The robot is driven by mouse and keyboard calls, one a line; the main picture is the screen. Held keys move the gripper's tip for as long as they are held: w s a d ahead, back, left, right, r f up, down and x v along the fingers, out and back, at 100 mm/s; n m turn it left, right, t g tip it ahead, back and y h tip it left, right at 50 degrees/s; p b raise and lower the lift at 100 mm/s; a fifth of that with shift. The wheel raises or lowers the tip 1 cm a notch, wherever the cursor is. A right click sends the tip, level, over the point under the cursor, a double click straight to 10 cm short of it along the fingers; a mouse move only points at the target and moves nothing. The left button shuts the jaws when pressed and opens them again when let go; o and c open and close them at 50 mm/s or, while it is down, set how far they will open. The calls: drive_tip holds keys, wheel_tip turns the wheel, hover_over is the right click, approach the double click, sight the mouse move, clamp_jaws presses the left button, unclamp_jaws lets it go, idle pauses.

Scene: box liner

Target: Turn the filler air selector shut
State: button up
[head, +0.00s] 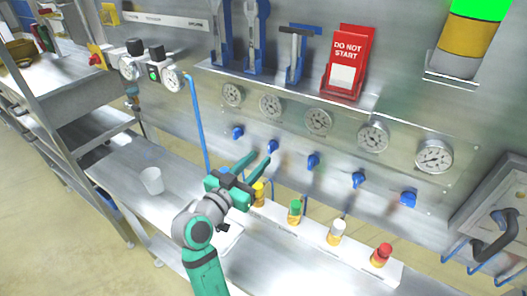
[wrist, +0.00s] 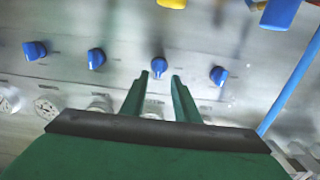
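Several blue selector knobs sit in a row on the steel panel below the gauges. In the head view they run from the leftmost knob (head: 238,132) through the second knob (head: 272,146) and the middle knob (head: 313,160) to the rightmost knob (head: 408,198). Their labels are too small to read, so I cannot tell which is the filler air selector. My gripper (head: 263,156) is open and empty, with its fingertips just short of the second knob. In the wrist view that knob (wrist: 157,65) lies just beyond the gap between the fingertips (wrist: 160,75). Contact is not visible.
Gauges (head: 318,121) line the panel above the knobs. Below stands a white strip with coloured buttons, including a green one (head: 295,211) and a red one (head: 381,254). A blue pipe (head: 199,125) runs left of my gripper. A white cup (head: 152,181) stands on the bench.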

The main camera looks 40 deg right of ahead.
sight(269, 150)
drive_tip(key=x, duration=0.4)
drive_tip(key=shift+s+d, duration=0.2)
drive_tip(key=shift+w+d, duration=0.1)
drive_tip(key=shift+d, duration=0.1)
drive_tip(key=shift+w, duration=0.25)
drive_tip(key=shift+s, duration=0.1)
drive_tip(key=shift+d, duration=0.1)
clamp_jaws()
